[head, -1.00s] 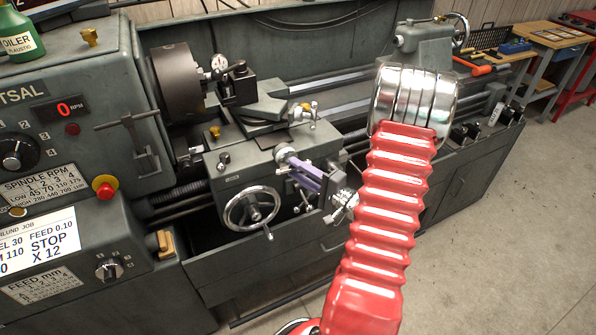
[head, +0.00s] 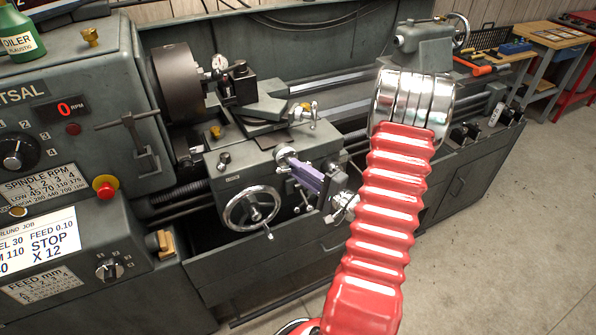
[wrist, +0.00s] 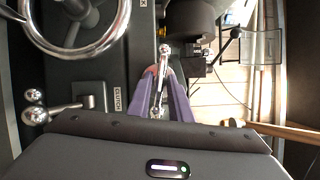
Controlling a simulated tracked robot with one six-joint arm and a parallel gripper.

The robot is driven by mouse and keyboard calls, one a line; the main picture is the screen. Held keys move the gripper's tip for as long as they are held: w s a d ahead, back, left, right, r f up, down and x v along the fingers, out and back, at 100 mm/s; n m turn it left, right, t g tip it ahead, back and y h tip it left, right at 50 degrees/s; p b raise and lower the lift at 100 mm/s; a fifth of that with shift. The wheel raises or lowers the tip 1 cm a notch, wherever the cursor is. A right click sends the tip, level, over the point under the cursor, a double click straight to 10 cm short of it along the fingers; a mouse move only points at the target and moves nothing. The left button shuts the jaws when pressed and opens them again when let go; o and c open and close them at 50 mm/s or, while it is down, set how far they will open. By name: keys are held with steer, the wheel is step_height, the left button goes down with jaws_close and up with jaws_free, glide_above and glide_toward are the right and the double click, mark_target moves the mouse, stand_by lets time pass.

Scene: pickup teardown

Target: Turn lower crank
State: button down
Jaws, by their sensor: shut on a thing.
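The lower crank (wrist: 163,60) is a bright metal handle on the front of the lathe carriage. In the wrist view it stands between the purple fingers of my gripper (wrist: 161,88), which is shut on it. In the head view my gripper (head: 296,168) reaches in from the right to the crank at the carriage front, below the upper ball-ended crank (head: 309,112). The fingers and wrist hide part of the lower crank there, so its exact angle is hard to tell.
The large carriage handwheel (head: 251,208) is left of my gripper. A ball-ended lever (wrist: 52,110) by a CLUTCH label shows in the wrist view. The chuck (head: 178,82) and tool post (head: 238,84) are above. Open floor (head: 500,235) lies to the right.

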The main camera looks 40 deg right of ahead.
steer(key=m, duration=0.2)
steer(key=m+t+h, duration=0.1)
steer(key=m, duration=0.2)
steer(key=f+m+t+h, duration=0.1)
steer(key=m, duration=0.1)
steer(key=shift+a, duration=0.1)
steer(key=shift+m, duration=0.4)
steer(key=c, duration=1.8)
jaws_free()
steer(key=shift+c, duration=0.2)
steer(key=shift+r, duration=0.15)
steer(key=shift+s, duration=0.1)
steer(key=v, duration=1.3)
steer(key=shift+s+f, duration=0.25)
steer(key=shift+f, duration=0.15)
